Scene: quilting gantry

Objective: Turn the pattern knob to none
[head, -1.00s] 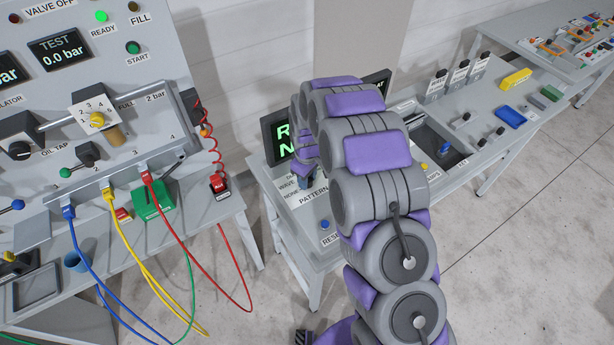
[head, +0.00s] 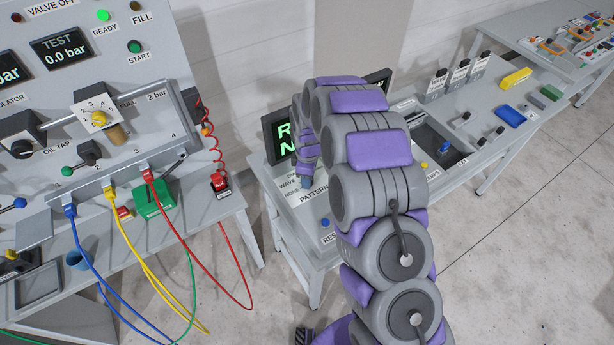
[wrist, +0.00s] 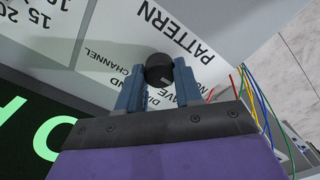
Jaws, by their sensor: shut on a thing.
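The pattern knob (wrist: 159,68) is a round black knob on a pale panel in the wrist view, with the word PATTERN (wrist: 172,30) printed beside it. My gripper (wrist: 159,76) has its two blue-grey fingers on either side of the knob and is shut on it. Labels around the knob read CHANNEL, DIAMOND and WAVE, partly covered by the fingers. I cannot tell which label the knob points to. In the head view my gripper (head: 305,184) is low over the panel near the PATTERN label (head: 314,194), and the knob is hidden.
A dark screen (head: 283,140) with green letters stands right behind the panel, partly behind my arm. A blue reset button (head: 325,223) sits in front. The left bench carries blue, yellow and red cables (head: 150,260). Open floor lies at the right.

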